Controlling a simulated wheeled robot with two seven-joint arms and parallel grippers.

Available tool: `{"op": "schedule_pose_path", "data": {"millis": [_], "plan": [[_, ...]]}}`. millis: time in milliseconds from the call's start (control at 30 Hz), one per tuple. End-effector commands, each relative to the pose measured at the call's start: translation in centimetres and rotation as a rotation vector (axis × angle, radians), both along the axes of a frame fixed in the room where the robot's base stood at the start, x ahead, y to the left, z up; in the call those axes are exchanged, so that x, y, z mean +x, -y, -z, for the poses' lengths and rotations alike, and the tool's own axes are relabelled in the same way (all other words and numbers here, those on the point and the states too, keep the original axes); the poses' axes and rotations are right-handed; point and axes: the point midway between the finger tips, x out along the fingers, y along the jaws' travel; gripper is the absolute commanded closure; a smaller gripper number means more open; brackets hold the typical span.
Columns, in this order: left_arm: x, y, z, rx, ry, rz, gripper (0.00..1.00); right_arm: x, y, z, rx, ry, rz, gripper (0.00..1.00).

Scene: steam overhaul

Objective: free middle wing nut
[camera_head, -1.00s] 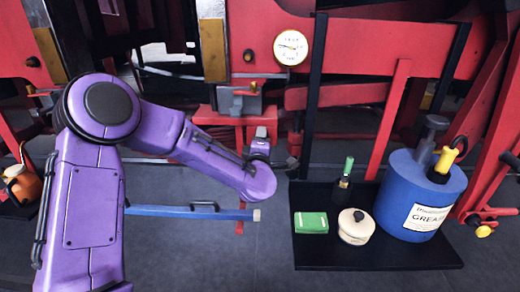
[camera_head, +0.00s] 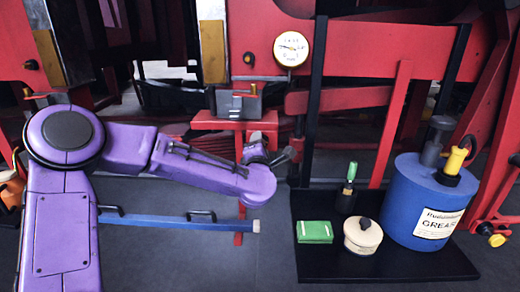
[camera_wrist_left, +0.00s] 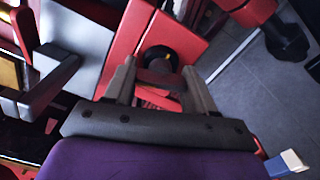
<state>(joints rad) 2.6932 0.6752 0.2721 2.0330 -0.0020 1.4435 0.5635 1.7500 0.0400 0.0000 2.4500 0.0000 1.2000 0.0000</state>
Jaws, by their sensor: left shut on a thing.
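My left gripper (camera_head: 284,156) reaches in front of the red framework in the head view, just right of a red stand. In the left wrist view its two grey fingers (camera_wrist_left: 160,88) stand apart, closed on a small dark reddish part (camera_wrist_left: 158,78) between them. A round dark piece (camera_wrist_left: 161,58) with a light centre lies just beyond the fingertips. I cannot make out a wing nut for certain; the fingers and wrist hide much of the grasp. My right gripper is not in view.
A grey vise (camera_head: 238,103) sits on the red stand (camera_head: 230,122). A blue bar (camera_head: 170,222) crosses low on the left.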

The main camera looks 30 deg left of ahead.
Motion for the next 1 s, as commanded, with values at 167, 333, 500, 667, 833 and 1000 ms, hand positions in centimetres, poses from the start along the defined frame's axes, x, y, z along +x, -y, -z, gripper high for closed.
{"op": "schedule_pose_path", "data": {"millis": [167, 333, 500, 667, 833, 1000], "plan": [[0.0, 0.0, 0.1, -0.001, -0.002, 0.001, 0.76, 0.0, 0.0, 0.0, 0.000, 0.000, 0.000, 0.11], [0.0, 0.0, 0.1, -0.001, -0.003, 0.000, 0.35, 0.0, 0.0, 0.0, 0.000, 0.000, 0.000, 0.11], [0.0, 0.0, 0.1, 0.000, -0.002, 0.000, 0.20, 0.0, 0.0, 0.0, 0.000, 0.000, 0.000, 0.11], [-0.1, 0.0, 0.1, 0.000, -0.001, 0.000, 0.20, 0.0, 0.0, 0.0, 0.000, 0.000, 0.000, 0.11], [-1.9, 1.2, 0.3, 0.000, 0.001, 0.003, 0.20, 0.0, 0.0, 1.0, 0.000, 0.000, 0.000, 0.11], [-5.5, 3.5, 0.3, 0.000, 0.000, 0.004, 0.20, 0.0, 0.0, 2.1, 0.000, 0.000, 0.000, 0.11]]}}
